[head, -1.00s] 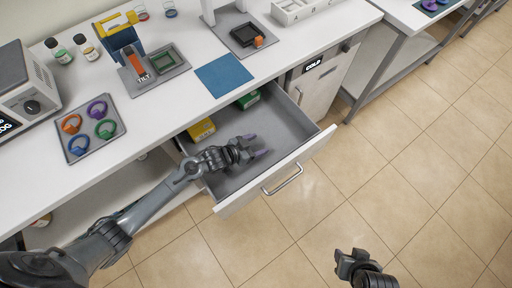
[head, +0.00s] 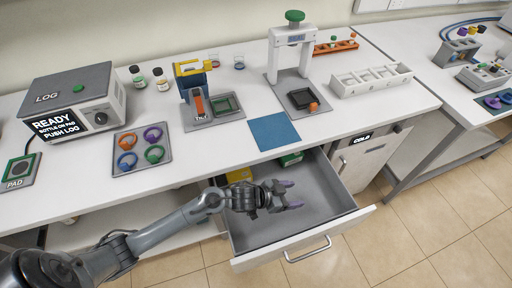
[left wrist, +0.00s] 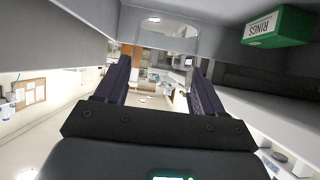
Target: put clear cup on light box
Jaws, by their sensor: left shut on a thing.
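My left gripper (head: 290,194) reaches over the open drawer (head: 333,220), its purple-tipped fingers apart. In the left wrist view a see-through, rounded shape, apparently the clear cup (left wrist: 168,36), shows at the fingertips of the left gripper (left wrist: 160,62). My left gripper is shut on it. In the head view the cup is too clear and small to make out. I cannot tell for sure which thing is the light box. My right gripper is out of view.
The drawer also holds a green RINGS box (left wrist: 277,27) and a yellow box (head: 240,174). On the counter above are a blue mat (head: 274,132), a ring tray (head: 142,148), a TILT stand (head: 213,108), a white press (head: 291,50) and the LOG machine (head: 75,98).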

